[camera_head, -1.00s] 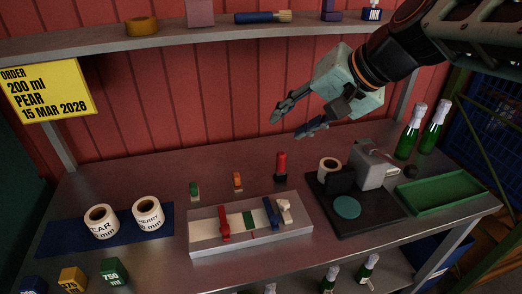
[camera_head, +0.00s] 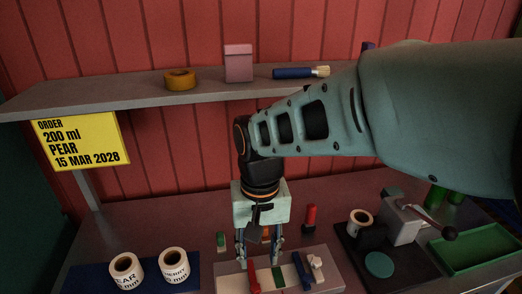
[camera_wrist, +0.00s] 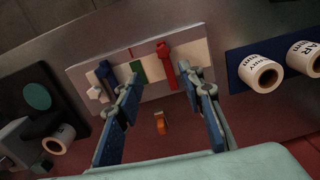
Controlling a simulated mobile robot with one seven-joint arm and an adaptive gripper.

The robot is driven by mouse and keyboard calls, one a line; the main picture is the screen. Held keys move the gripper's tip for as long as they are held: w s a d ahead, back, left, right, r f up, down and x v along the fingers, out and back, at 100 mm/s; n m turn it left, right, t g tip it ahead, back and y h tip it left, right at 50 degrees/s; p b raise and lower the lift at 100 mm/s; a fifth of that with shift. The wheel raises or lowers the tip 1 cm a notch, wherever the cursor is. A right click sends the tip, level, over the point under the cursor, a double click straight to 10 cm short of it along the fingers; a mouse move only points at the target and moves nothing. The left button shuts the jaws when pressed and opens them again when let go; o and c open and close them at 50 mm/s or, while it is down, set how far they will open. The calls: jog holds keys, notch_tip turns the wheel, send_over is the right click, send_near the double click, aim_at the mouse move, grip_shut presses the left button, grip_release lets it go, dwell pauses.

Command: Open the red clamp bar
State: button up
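The red clamp bar (camera_head: 253,279) lies across the pale fixture block (camera_head: 232,284) on the bench. It also shows in the wrist view (camera_wrist: 167,60), left of the right-hand finger. My gripper (camera_head: 260,258) points down at the back edge of the block, near the bar's rear end. In the wrist view my gripper (camera_wrist: 163,82) is open, with blue-padded fingers spread and nothing held between them. I cannot tell whether a finger touches the bar.
A green piece (camera_wrist: 139,70) and a blue clamp bar (camera_head: 301,270) share the block. An orange item (camera_wrist: 160,124) lies between the fingers' lines, behind the block. Label rolls (camera_head: 125,271) stand left; a dark machine base (camera_head: 352,258) stands right. A shelf (camera_head: 120,97) runs above.

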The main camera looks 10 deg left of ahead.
aim_at(254, 287)
jog(key=shift+n, duration=0.3)
jog(key=f+b, duration=0.6)
jog(key=s+a+f+b, duration=0.1)
jog(key=f+b, duration=0.2)
jog(key=f, duration=0.1)
jog(key=shift+r, duration=0.1)
jog(key=shift+c, duration=0.6)
jog(key=shift+s, duration=0.1)
grip_shut()
